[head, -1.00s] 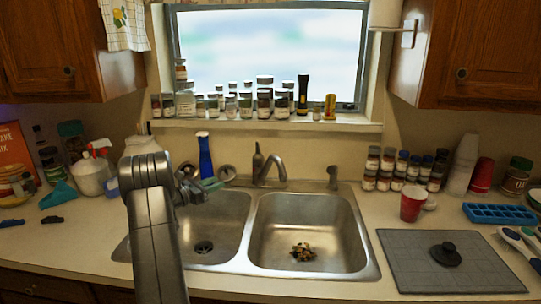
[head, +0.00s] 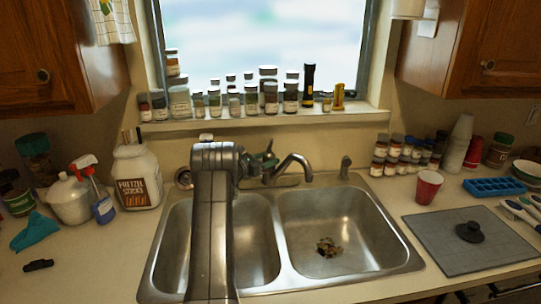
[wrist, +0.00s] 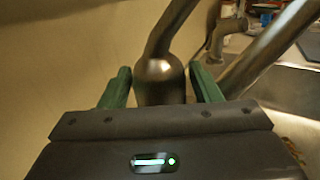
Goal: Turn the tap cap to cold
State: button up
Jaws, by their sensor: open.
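The tap stands behind the sink's divider, its metal spout (head: 295,163) curving to the right. In the wrist view the rounded metal tap cap (wrist: 160,82) sits between my fingers, with its lever (wrist: 172,32) rising from the top. The spout (wrist: 265,55) runs off to the upper right. My gripper (wrist: 160,88) is open, with one green finger on each side of the cap; I cannot tell whether they touch it. In the head view my gripper (head: 265,162) is at the tap and hides most of the cap.
The double sink (head: 285,215) has scraps (head: 327,247) in its right basin. A side sprayer (head: 345,167) stands right of the tap. Jars (head: 270,97) line the sill behind. A pretzel tub (head: 138,180) stands left, a red cup (head: 428,187) right.

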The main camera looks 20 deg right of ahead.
jog(key=shift+w+d, duration=0.25)
jog(key=shift+d, duration=0.4)
jog(key=c, duration=0.7)
